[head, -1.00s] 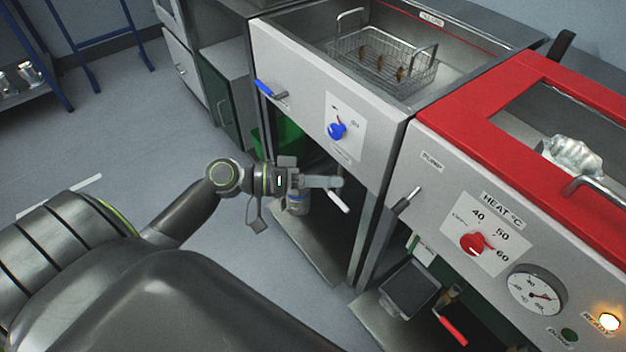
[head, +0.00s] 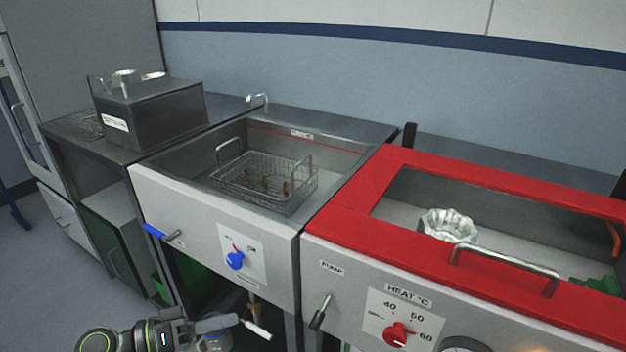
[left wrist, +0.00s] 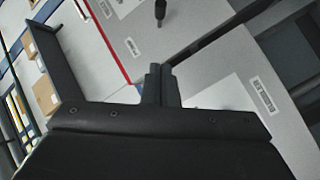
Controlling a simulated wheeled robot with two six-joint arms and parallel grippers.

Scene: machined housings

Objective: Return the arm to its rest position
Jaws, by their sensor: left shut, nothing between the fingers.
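My left gripper (head: 222,324) is at the bottom of the head view, low in front of the open bay under the grey sink unit. Its fingers are shut and hold nothing. A white-handled lever (head: 257,330) shows just right of the fingertips; I cannot tell whether they touch. In the left wrist view the gripper's dark fingers (left wrist: 161,86) are together, with pale panels beyond. Part of my left arm is cut off by the lower edge of the head view. My right gripper is not in view.
The sink unit (head: 215,213) has a wire basket (head: 265,182) in its basin and a blue lever (head: 157,232) in front. A red-topped heated tank (head: 350,205) stands to the right, with a silver housing (head: 448,226) inside. A grey box (head: 150,112) stands at left.

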